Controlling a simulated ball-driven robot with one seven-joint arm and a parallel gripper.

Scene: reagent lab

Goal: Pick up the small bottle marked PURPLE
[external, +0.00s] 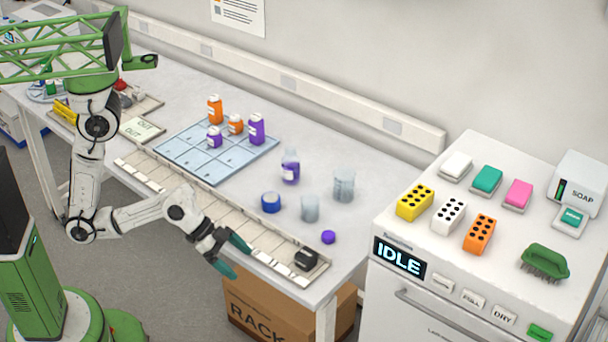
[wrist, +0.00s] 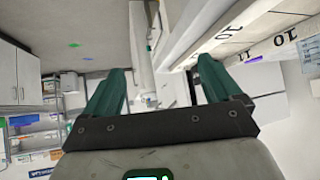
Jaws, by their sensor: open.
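A small purple bottle (external: 214,138) with a white cap and pale label stands upright on the blue gridded mat (external: 195,168) in the external view. A taller purple bottle (external: 256,129) stands on the mat to its right. The label writing is too small to read. My gripper (external: 241,262) is low at the table's front edge, well to the right of and nearer than the mat. Its green fingers are spread and empty, also in the wrist view (wrist: 162,68). No bottle is recognisable in the wrist view.
A tall orange bottle (external: 215,109) and a small orange bottle (external: 235,125) stand close to the small purple one. A purple flask (external: 290,170), a blue lid (external: 271,203), two beakers and a purple cap (external: 328,237) lie right. A segmented strip (external: 160,178) runs along the front edge.

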